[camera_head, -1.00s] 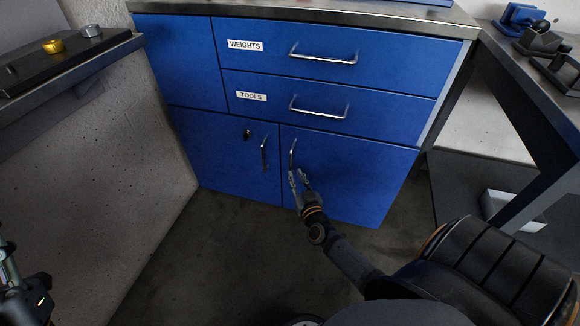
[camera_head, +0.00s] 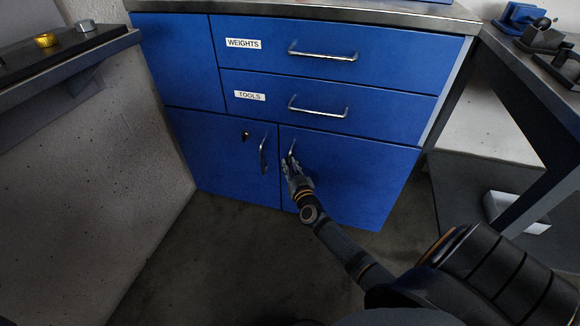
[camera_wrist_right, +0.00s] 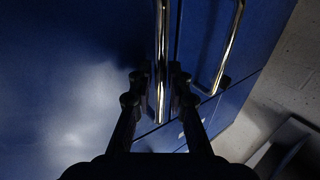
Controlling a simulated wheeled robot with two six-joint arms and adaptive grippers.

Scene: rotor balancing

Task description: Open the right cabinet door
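The right cabinet door (camera_head: 350,175) is the lower right blue panel and is closed, flush with the front. Its upright metal handle (camera_head: 292,151) is near the door's left edge, partly hidden by my right gripper (camera_head: 290,168). In the right wrist view this handle (camera_wrist_right: 161,60) runs between the two fingertips of my right gripper (camera_wrist_right: 158,75). The fingers stand on either side of it, with a narrow gap showing, so the gripper looks open around the bar. My left gripper is not in view.
The left door (camera_head: 222,155) is closed, with its own handle (camera_head: 263,156) close beside and a keyhole. Two closed drawers, WEIGHTS (camera_head: 390,55) and TOOLS (camera_head: 390,100), are above. A wall stands on the left and a bench (camera_head: 540,150) on the right. The floor before the doors is clear.

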